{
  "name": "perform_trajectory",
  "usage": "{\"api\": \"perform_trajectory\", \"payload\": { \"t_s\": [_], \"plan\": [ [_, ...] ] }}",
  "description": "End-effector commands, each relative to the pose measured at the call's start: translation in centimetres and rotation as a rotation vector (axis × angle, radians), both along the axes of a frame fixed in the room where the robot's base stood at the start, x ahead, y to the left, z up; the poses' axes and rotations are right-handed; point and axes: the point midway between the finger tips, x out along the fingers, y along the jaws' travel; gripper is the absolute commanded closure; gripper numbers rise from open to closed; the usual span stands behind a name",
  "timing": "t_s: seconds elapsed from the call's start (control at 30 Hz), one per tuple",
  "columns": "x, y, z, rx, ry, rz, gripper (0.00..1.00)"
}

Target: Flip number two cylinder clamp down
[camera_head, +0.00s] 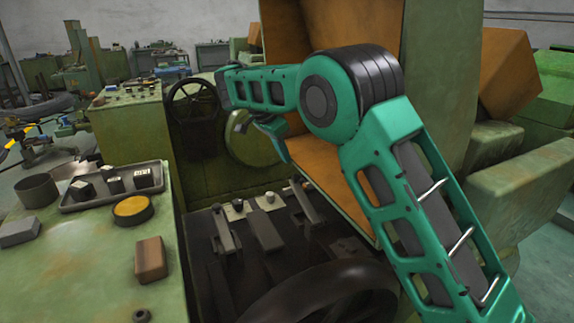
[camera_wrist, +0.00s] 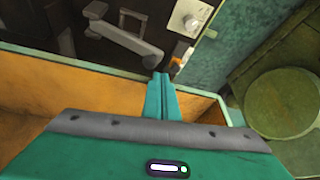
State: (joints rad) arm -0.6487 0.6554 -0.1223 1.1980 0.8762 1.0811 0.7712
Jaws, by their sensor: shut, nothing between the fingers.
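Several grey lever-like clamps lie side by side on the dark machine bed in the head view: a left one (camera_head: 226,232), a middle one (camera_head: 263,231) and a right one (camera_head: 305,203). I cannot tell which is number two. A grey lever (camera_wrist: 122,36) also shows at the top of the wrist view, beside a pale block with a round knob (camera_wrist: 190,22). My gripper is shut and empty in the wrist view (camera_wrist: 160,80), its teal fingers together, below and right of that lever and apart from it. In the head view my gripper is partly hidden by my arm.
A black handwheel (camera_head: 325,290) stands in front of the bed. An orange-lined open cover (camera_head: 335,180) rises to the right. At left, a green cabinet top (camera_head: 80,260) carries a tray, a yellow-topped can (camera_head: 133,209) and a brown block (camera_head: 151,259). Another handwheel (camera_head: 193,100) is behind.

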Motion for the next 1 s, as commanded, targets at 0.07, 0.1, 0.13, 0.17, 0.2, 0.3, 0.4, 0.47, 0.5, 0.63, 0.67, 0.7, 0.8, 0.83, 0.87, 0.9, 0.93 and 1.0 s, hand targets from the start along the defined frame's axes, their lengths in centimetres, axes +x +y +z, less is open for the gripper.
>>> {"api": "perform_trajectory", "payload": {
  "t_s": [0.07,0.1,0.13,0.17,0.2,0.3,0.4,0.47,0.5,0.63,0.67,0.7,0.8,0.83,0.87,0.9,0.93,1.0],
  "plan": [
    [-0.3,0.6,1.4,0.0,-0.002,0.001,1.0],
    [-0.5,0.9,2.0,0.0,-0.003,0.001,1.0],
    [-0.6,1.0,2.4,0.0,-0.002,0.0,1.0],
    [-0.7,1.2,2.8,0.0,-0.002,0.001,1.0],
    [-0.8,1.3,3.3,-0.001,-0.003,0.001,1.0],
    [-1.1,1.6,4.1,-0.001,-0.002,0.0,1.0],
    [-1.2,1.8,4.6,0.0,0.0,-0.001,1.0],
    [-1.2,1.8,4.7,0.0,0.0,0.0,1.0],
    [-1.3,1.8,4.7,-0.001,-0.001,0.0,1.0],
    [-1.3,1.8,4.7,0.0,0.001,0.0,1.0],
    [-1.3,1.8,4.7,0.0,0.001,0.0,1.0],
    [-1.3,1.8,4.7,0.0,0.0,0.0,1.0],
    [-1.4,2.1,4.7,-0.001,0.003,0.01,1.0],
    [-1.5,2.3,4.7,-0.003,0.007,0.022,1.0],
    [-1.8,2.8,4.8,-0.005,0.013,0.039,1.0],
    [-2.2,3.6,4.8,-0.01,0.024,0.074,1.0],
    [-2.7,4.4,4.8,-0.015,0.035,0.109,1.0],
    [-4.2,6.8,4.8,-0.031,0.071,0.219,1.0]
  ]
}}
